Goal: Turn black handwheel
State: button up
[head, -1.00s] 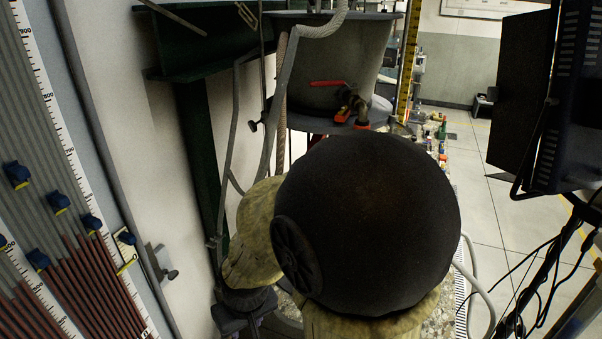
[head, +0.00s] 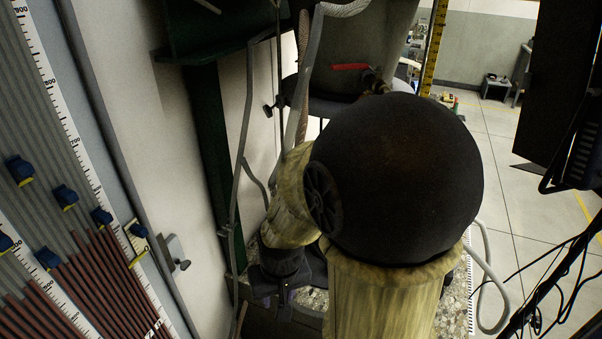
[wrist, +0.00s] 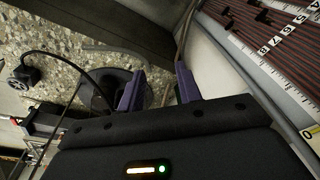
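A small black lobed wheel or knob (wrist: 25,76) shows at the left of the wrist view, over speckled stone; I take it to be the black handwheel, but cannot be sure. My gripper (wrist: 160,88) has two purple fingers spread apart, with nothing seen between them. It is well to the right of the wheel in that view and not touching it. A dark round object (wrist: 108,88) lies behind the left finger. In the head view my gripper (head: 286,296) points down beside my large black arm joint, partly hidden; the wheel cannot be made out there.
A board of tubes and rulers (head: 60,220) with blue clips stands at the left. A grey tank (head: 345,60) with a red-handled valve (head: 350,67) is behind my arm. A dark screen (head: 560,90) and loose cables (head: 545,285) are at right. A black cable (wrist: 75,65) crosses the wrist view.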

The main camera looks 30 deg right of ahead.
jog(key=d+r+m+t+y+p, duration=0.5)
jog(key=d+r+m, duration=0.4)
jog(key=d+m, duration=0.2)
jog(key=s+d+r+m+t+y+p, duration=0.1)
jog(key=d+r+m+t+y+p, duration=0.4)
jog(key=d+r+m, duration=0.4)
jog(key=d+m+t+p, duration=0.1)
jog(key=d+m+t, duration=0.1)
jog(key=m, duration=0.4)
jog(key=shift+d+m+t+y, duration=0.3)
jog(key=shift+d+y, duration=0.1)
jog(key=shift+d, duration=0.2)
jog(key=p+x, duration=0.5)
jog(key=x, duration=1.1)
jog(key=shift+a+r, duration=0.1)
jog(key=shift+a, duration=0.05)
jog(key=shift+w+a+p, duration=0.3)
jog(key=shift+w+a, duration=0.05)
jog(key=shift+w, duration=0.15)
